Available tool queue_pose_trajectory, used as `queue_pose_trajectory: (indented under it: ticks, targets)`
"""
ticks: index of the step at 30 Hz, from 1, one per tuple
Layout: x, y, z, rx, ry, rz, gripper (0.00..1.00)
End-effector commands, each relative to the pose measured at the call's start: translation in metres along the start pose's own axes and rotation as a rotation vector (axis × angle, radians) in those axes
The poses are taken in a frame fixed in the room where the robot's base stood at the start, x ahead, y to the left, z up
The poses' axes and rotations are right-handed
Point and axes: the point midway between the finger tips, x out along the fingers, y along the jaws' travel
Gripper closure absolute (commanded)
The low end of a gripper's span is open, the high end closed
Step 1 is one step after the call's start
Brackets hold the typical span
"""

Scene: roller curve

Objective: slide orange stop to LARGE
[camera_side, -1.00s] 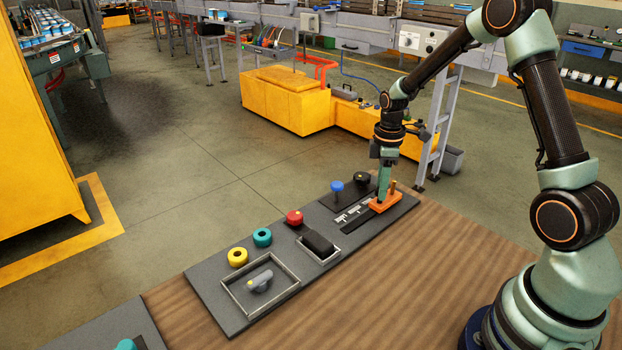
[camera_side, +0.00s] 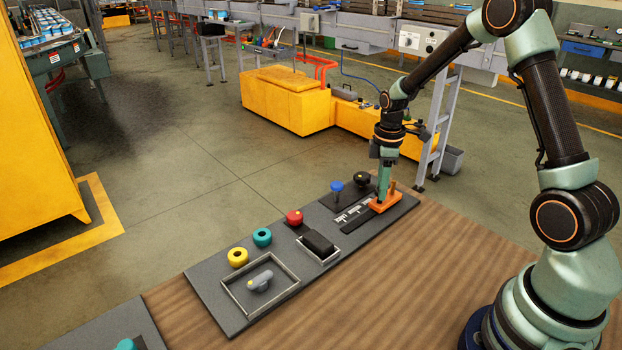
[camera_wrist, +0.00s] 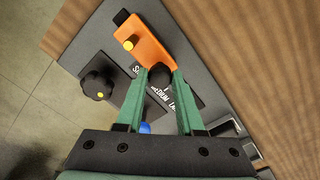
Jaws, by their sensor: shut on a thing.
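The orange stop (camera_side: 381,207) sits at the far right end of a dark slot in the grey panel. In the wrist view the stop (camera_wrist: 146,40) lies at the SMALL end of the printed scale (camera_wrist: 160,88), with LARGE at the other end. It carries a small yellow-topped peg. My gripper (camera_side: 383,196) points down at the stop. In the wrist view my gripper (camera_wrist: 162,71) has its fingertips on either side of a dark round knob at the stop's edge, shut on the stop.
A blue knob (camera_side: 337,187) and a black knob (camera_side: 361,179) stand behind the scale. The wooden tabletop (camera_side: 400,280) in front is clear.

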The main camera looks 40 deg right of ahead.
Motion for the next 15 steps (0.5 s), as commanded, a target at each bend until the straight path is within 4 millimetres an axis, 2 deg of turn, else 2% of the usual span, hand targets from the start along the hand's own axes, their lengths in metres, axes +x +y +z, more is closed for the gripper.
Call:
queue_pose_trajectory:
  ticks: [4,7,15]
  targets:
    - [-0.001,-0.001,-0.001,0.000,0.000,0.000,1.00]
    - [-0.001,-0.010,-0.011,-0.005,0.000,-0.001,1.00]
    - [-0.001,-0.057,-0.058,-0.008,0.000,0.000,1.00]
